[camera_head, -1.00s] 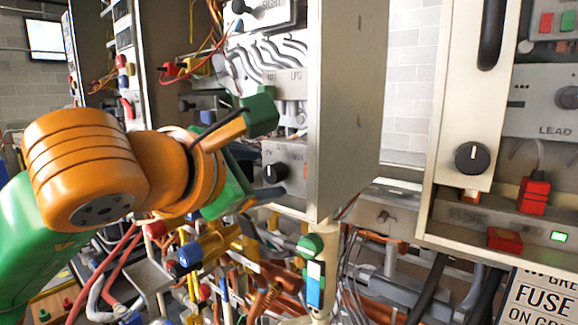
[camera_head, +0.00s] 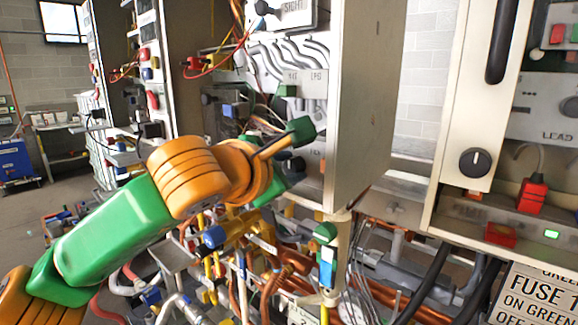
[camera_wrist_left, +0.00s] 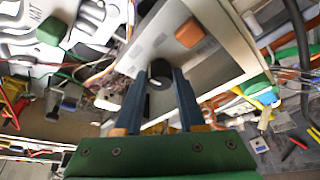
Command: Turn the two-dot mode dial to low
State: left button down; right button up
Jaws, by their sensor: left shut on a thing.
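A dark round knob (camera_wrist_left: 160,70) sits on a pale panel in the left wrist view. My left gripper (camera_wrist_left: 159,84) has its two dark blue fingers on either side of this knob and is shut on it. The dot marks and the knob's pointer cannot be made out. My right gripper is not in view.
An orange block (camera_wrist_left: 189,33) is on the panel beyond the fingers. A white cabinet at right has a black dial (camera_head: 475,162), a red plug (camera_head: 532,195) and a lit green lamp (camera_head: 552,234). Pipes and valves (camera_head: 215,236) crowd the space below.

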pick_arm(q)
jog(key=shift+n+g+h+b, duration=0.3)
jog(key=shift+n+g+b, duration=0.1)
jog(key=shift+n, duration=0.3)
jog(key=shift+w+a+r+n+g+h, duration=0.1)
jog(key=shift+n+g+h, duration=0.2)
jog(key=shift+n, duration=0.3)
jog(key=shift+w+a+r+n+g+h, duration=0.1)
jog(key=shift+n+g+h, duration=0.35)
jog(key=shift+n, duration=0.45)
jog(key=shift+a+n+g+h, duration=0.1)
jog(key=shift+n+g+h, duration=0.3)
jog(key=shift+n, duration=0.5)
jog(key=c, duration=0.5)
grip_release()
jog(key=shift+d, duration=0.1)
jog(key=shift+c, duration=0.2)
jog(key=shift+o, duration=0.3)
jog(key=shift+w, duration=0.15)
